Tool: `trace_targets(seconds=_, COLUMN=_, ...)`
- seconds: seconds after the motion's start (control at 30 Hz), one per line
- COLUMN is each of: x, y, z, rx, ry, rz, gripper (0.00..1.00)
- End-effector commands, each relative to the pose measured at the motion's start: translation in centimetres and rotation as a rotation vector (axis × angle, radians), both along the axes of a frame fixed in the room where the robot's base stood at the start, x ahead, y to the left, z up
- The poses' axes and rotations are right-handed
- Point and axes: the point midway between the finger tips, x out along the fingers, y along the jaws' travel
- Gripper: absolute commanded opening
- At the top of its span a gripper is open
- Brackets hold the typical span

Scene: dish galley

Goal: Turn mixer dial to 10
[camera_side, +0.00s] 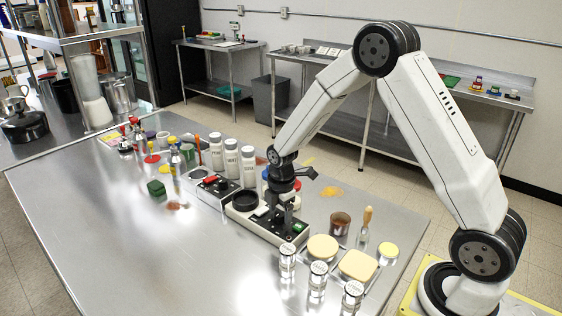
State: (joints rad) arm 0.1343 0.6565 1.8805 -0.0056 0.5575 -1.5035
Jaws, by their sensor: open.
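My gripper (284,205) points down over a light-coloured bench device (245,217), which looks like the mixer. The device has a round black plate (244,198) at its left end and a dark panel with a green part (298,227) at its right end. My gripper is open. Its fingers are at or just above the panel between the plate and the green part; I cannot tell whether they touch it. No dial or scale can be made out there; my gripper covers part of the panel.
Left of it stands a second device with a red part (210,180), with white bottles (231,158) behind. In front are glass jars (318,280) and a yellow-topped block (358,264). A reddish-brown can (340,223) stands to the right. The table's front left is clear.

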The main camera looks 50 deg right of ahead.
Motion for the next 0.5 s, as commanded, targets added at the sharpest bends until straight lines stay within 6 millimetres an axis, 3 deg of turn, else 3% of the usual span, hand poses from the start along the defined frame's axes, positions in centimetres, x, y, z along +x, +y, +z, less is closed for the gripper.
trace_targets(seconds=0.47, x=0.05, y=-0.01, z=-1.11, rx=0.000, ry=-0.001, rz=0.000, gripper=0.79)
trace_targets(seconds=0.5, x=0.05, y=-0.01, z=-1.11, rx=0.000, ry=-0.001, rz=0.000, gripper=0.73)
